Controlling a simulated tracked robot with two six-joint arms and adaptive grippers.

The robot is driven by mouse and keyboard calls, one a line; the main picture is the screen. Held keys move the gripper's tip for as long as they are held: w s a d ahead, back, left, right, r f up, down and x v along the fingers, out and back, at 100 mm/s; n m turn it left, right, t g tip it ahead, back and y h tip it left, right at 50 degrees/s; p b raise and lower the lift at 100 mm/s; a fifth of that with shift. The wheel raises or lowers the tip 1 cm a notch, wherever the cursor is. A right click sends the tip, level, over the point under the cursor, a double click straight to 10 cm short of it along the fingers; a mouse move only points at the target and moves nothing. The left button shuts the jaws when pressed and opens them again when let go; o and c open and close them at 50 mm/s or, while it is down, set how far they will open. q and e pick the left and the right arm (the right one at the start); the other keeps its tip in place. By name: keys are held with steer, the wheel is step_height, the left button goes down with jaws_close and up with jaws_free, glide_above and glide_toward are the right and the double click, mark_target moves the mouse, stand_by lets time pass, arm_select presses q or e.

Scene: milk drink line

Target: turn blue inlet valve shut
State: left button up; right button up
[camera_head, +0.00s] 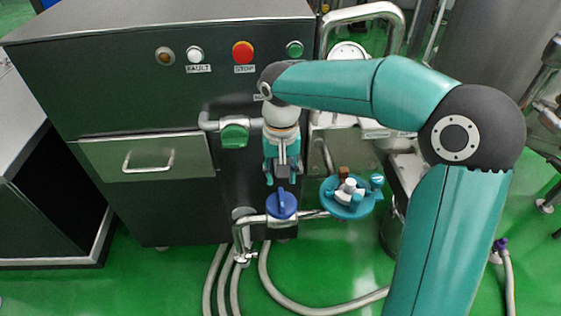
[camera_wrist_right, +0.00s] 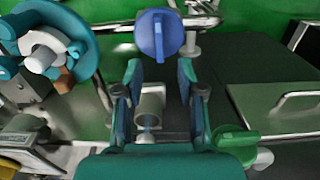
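The blue inlet valve (camera_head: 282,205) sits on a steel pipe low at the front of the dark cabinet. Its raised handle points away from me, toward the cabinet, in the head view. In the right wrist view the blue valve (camera_wrist_right: 159,34) is ahead of the fingertips. My right gripper (camera_head: 283,182) is just above and behind the valve, pointing down. Its two teal fingers (camera_wrist_right: 160,68) are spread apart with nothing between them, and they look clear of the valve. My left gripper is not in view.
A green valve (camera_head: 234,135) is on a pipe left of my right gripper. A drawer (camera_head: 146,158) is at the left. Hoses (camera_head: 300,306) lie on the green floor.

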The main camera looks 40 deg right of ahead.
step_height(320, 180, up, 4)
steer(key=shift+f, duration=0.1)
stand_by(0.6)
